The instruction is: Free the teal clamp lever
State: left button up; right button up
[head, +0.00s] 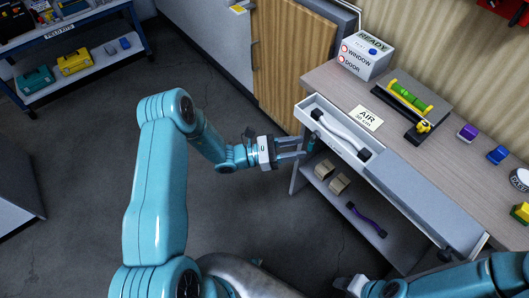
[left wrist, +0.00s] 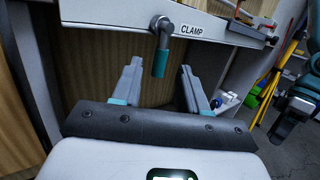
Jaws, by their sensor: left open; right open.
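The teal clamp lever (left wrist: 160,62) hangs down from a dark pivot on a white drawer front, left of the word CLAMP (left wrist: 192,29). In the head view the lever (head: 312,143) is at the left end of that front. My left gripper (head: 303,147) is open, with its fingertips close to the lever. In the left wrist view its two fingers (left wrist: 160,75) stand either side of the lever, with a gap on each side. My right gripper (head: 348,285) is open and empty at the bottom of the head view, far from the lever.
The long drawer (head: 390,180) holds a white bar with black ends (head: 340,132). Below, a shelf carries brown blocks (head: 331,175) and a purple piece (head: 366,219). The bench top (head: 420,150) bears a READY box (head: 365,55) and a green level (head: 410,96). Open floor (head: 80,200) lies left.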

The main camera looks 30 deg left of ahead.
pick_arm(q)
jog(key=b+v, duration=0.1)
jog(key=v, duration=0.9)
jog(key=shift+r, duration=0.1)
jog(key=shift+d, duration=0.1)
